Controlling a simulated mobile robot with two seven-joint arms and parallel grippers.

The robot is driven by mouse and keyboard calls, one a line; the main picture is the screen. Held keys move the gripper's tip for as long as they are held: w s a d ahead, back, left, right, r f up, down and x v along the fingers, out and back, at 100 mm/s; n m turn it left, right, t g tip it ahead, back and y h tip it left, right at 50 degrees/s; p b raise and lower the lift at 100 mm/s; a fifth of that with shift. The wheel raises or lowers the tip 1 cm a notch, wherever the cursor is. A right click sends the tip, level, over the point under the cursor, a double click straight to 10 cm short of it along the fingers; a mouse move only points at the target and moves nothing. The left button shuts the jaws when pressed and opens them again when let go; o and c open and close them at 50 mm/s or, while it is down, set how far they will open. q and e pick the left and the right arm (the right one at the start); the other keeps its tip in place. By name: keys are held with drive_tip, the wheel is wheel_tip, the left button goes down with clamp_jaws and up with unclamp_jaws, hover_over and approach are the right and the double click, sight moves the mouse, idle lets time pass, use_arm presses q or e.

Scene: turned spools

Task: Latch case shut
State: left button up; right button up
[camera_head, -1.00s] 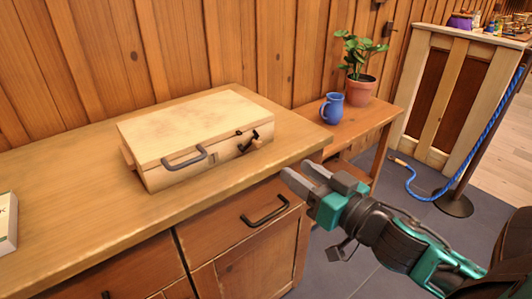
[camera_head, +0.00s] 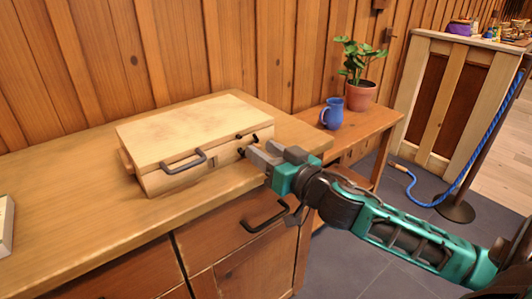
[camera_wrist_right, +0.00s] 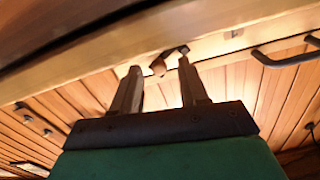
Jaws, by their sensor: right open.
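The pale wooden case (camera_head: 195,128) lies on the wooden counter with its lid down. A dark handle (camera_head: 183,162) is on its front. Its latch, a dark lever with a small wooden knob, is at the front's right end, mostly hidden by my gripper in the head view. The right wrist view shows the latch (camera_wrist_right: 172,54) close to the fingertips, roughly between them. My right gripper (camera_head: 262,152) is open at the case's front right corner; I cannot tell whether it touches the latch. My left gripper is not in view.
The counter (camera_head: 70,215) is clear left of the case, up to a white box (camera_head: 5,225) at the edge. A blue jug (camera_head: 332,113) and a potted plant (camera_head: 361,92) stand on a lower side table. A drawer handle (camera_head: 265,214) sticks out below.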

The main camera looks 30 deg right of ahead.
drive_tip(key=shift+c, duration=0.3)
clamp_jaws()
idle(0.4)
